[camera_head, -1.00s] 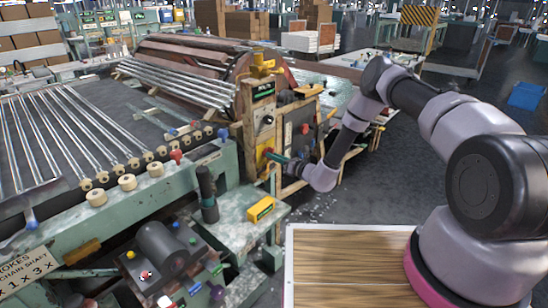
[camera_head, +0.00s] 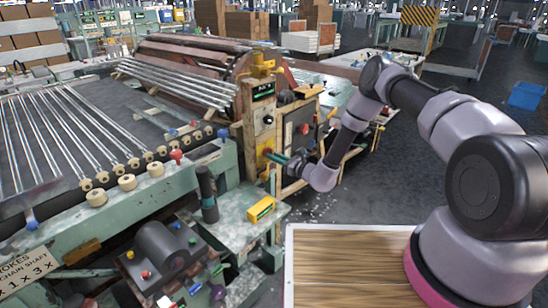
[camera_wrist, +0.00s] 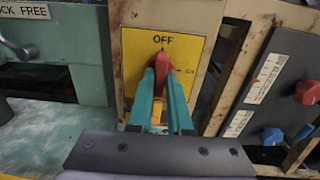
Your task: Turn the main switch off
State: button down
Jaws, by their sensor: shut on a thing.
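The main switch is a red knob (camera_wrist: 161,72) on a yellow plate (camera_wrist: 188,48) marked OFF at the top, with a smaller, blurred mark at its right. My gripper (camera_wrist: 164,88) has its teal fingers shut on the red knob, one on each side. The knob's tip stands upright, pointing toward the word OFF. The fingers hide the knob's lower part. In the head view, the yellow plate (camera_head: 264,158) is low on the worn wooden panel, and my gripper (camera_head: 277,158) reaches it from the right.
Right of the plate is a dark panel (camera_wrist: 283,85) with a red knob (camera_wrist: 307,92) and a blue knob (camera_wrist: 271,136). A green machine wall (camera_wrist: 90,45) stands at left. A yellow box (camera_head: 261,209) lies on the green ledge in front.

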jog(key=c, duration=0.8)
grip_release()
jog(key=shift+c, duration=0.2)
jog(key=shift+s+d, duration=0.1)
jog(key=shift+d, duration=0.05)
jog(key=v, duration=1)
jog(key=shift+s+d, duration=0.25)
